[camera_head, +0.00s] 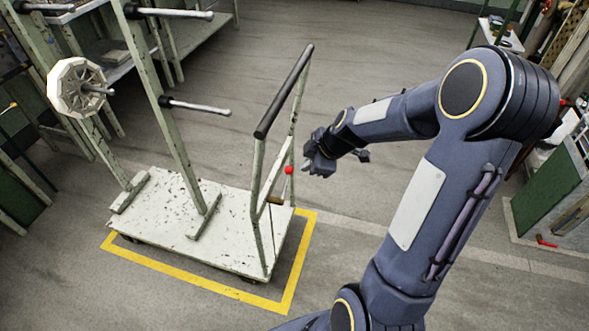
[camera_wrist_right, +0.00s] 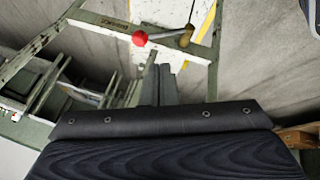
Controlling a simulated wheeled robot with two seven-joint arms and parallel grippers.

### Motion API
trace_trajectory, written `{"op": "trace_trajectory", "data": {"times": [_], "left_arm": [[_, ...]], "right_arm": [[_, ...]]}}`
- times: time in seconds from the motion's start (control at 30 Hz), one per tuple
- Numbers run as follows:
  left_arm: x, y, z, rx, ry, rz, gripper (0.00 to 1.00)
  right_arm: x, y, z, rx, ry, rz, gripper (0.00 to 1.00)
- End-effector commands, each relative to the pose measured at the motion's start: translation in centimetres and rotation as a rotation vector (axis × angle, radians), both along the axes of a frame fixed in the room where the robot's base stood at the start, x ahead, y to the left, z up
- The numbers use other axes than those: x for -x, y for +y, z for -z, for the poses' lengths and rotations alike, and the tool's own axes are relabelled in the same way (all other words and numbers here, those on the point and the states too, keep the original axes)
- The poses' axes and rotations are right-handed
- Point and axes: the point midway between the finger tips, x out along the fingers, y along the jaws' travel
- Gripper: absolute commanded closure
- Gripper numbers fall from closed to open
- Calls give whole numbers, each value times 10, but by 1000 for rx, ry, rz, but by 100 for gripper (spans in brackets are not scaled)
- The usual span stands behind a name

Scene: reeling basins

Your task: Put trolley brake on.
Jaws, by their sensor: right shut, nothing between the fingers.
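The white-topped trolley (camera_head: 165,225) stands on the floor inside a yellow line. It has a pale green frame and a black push bar (camera_head: 284,92) at its right end. The brake lever has a red knob (camera_head: 289,170) beside the right-end frame; in the right wrist view the red knob (camera_wrist_right: 139,38) sits on a lever leading right to a brass-coloured pivot (camera_wrist_right: 186,36) on a green crossbar. My right gripper (camera_head: 308,169) is just right of the knob in the head view, apart from it. Its fingers (camera_wrist_right: 159,78) are shut and empty, pointing towards the crossbar. My left gripper is out of view.
The trolley's uprights carry several rods, one with a pale reel (camera_head: 76,88). A yellow floor line (camera_head: 298,265) runs around the trolley. Benches stand at the upper left, and a green-sided unit (camera_head: 548,205) at the right. Floor behind the push bar is clear.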

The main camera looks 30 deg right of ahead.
Motion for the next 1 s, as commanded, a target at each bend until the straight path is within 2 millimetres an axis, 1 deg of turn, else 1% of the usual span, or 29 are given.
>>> {"op": "trace_trajectory", "data": {"times": [0.03,0.2,0.27,0.4,0.6,1.0], "left_arm": [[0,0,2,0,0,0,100],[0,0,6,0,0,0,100],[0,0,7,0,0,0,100],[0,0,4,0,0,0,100],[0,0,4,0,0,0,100],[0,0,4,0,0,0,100]], "right_arm": [[-5,4,13,-3,6,-3,100],[-23,11,44,-2,4,-2,100],[-28,13,54,-2,4,-2,100],[-46,7,64,0,1,0,100],[-58,4,72,1,0,-1,100],[-59,3,73,0,0,1,100]]}}
